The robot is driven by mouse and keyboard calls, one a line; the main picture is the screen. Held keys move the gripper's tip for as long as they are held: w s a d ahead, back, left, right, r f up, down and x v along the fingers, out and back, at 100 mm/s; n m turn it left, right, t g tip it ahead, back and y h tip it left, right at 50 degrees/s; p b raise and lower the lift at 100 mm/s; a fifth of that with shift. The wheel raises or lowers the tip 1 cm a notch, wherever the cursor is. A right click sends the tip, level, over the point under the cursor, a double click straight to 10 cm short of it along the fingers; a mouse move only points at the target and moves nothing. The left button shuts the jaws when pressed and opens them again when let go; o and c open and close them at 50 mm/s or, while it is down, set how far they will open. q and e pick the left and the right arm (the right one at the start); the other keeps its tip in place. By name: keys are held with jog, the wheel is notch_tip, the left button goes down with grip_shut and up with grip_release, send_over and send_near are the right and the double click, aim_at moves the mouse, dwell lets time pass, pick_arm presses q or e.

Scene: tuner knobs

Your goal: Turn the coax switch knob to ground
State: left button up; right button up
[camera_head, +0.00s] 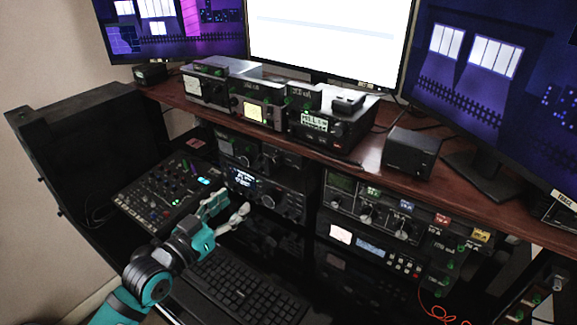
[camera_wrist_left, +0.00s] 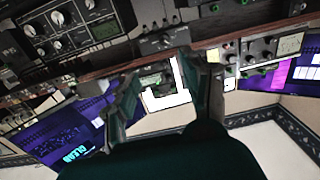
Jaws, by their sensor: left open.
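I cannot tell for sure which knob is the coax switch knob; the labels are too small to read. A small dark box (camera_head: 348,103) sits on top of the right-hand unit on the wooden shelf, and its knob setting is not readable. My left gripper (camera_head: 236,200) is in front of the radio (camera_head: 265,192) below the shelf, apart from it, with its fingers spread and empty. In the left wrist view the left gripper (camera_wrist_left: 168,78) also shows open, with nothing between its fingers. My right gripper is in neither view.
The wooden shelf (camera_head: 380,168) carries several radio units and a black speaker box (camera_head: 410,152). A mixer panel (camera_head: 165,192) lies to the left and a keyboard (camera_head: 250,290) in front. More radios with knobs (camera_head: 385,215) stand to the right, under the shelf. Monitors stand behind.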

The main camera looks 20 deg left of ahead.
pick_arm(q)
jog(key=p, duration=0.1)
send_near(276, 162)
jog(key=p+x, duration=0.1)
jog(key=x, duration=0.6)
jog(key=shift+w+f+p, duration=0.1)
jog(key=shift+p, duration=0.25)
jog(key=shift+w+d, duration=0.1)
jog(key=shift+w, duration=0.2)
jog(key=shift+w+d, duration=0.1)
jog(key=shift+w, duration=0.15)
jog(key=c, duration=0.6)
grip_shut()
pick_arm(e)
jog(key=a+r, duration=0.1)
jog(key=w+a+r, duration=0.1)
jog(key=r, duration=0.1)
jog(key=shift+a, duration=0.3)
